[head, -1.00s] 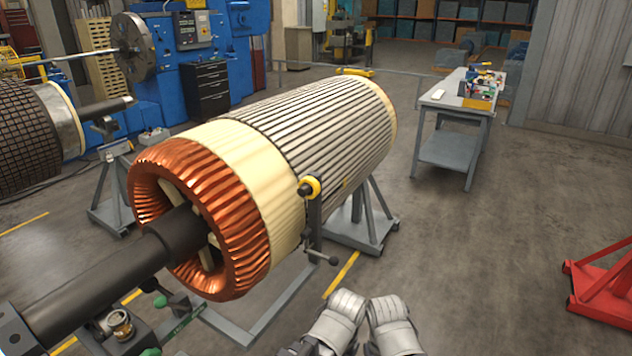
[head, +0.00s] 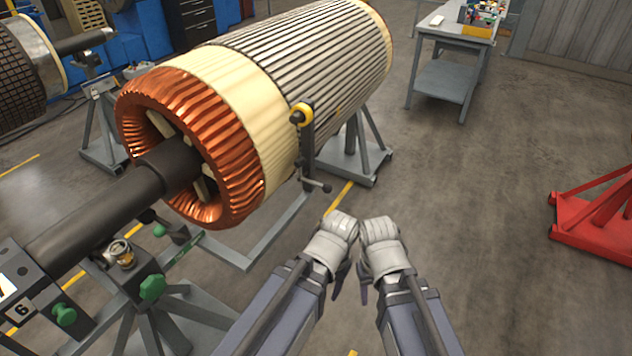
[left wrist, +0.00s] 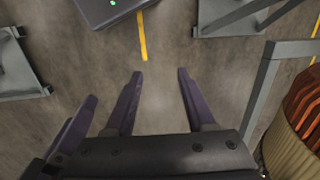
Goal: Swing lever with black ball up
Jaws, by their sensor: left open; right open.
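A dark lever with a black ball (head: 327,188) sticks out low on the bracket (head: 307,150) beside the large copper-wound rotor (head: 290,65) in the head view. My right gripper (head: 364,288) points down, right of and below the bracket. My left gripper (left wrist: 160,75) is open and empty over bare floor in the left wrist view. Both are apart from the levers. My wrists hide much of the fingers in the head view.
A grey stand (head: 360,155) carries the rotor's far end. Green knobs (head: 152,288) are on the near stand. A grey workbench (head: 445,80) stands behind and a red stand (head: 597,215) at the right. Floor between them is clear.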

